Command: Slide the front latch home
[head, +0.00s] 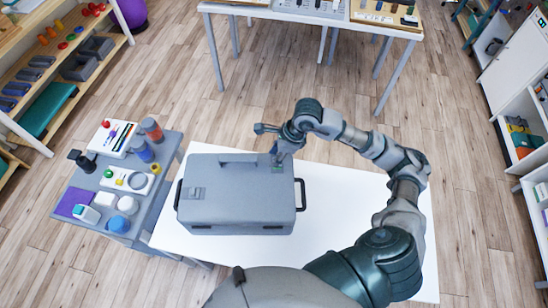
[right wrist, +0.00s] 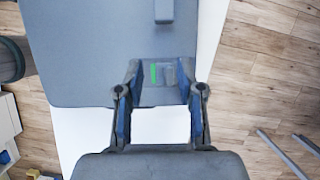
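A grey case (head: 235,212) lies shut on a white table, with a dark handle at each short end. One latch (head: 197,192) sits on the left part of its top. A second latch (right wrist: 170,75), with a bright green strip (right wrist: 153,73) beside it, lies between my right gripper's fingertips in the right wrist view. My right gripper (right wrist: 160,88) is open, its two fingers apart at either side of this latch. I cannot tell whether they touch the case. In the head view the right gripper (head: 277,157) partly hides that latch. My left gripper is not in view.
The white table (head: 345,225) is bare to the right of the case. A grey trolley (head: 72,180) with bottles and small boxes stands close at its left. Shelves (head: 50,75) stand at the far left, another table (head: 310,12) at the back.

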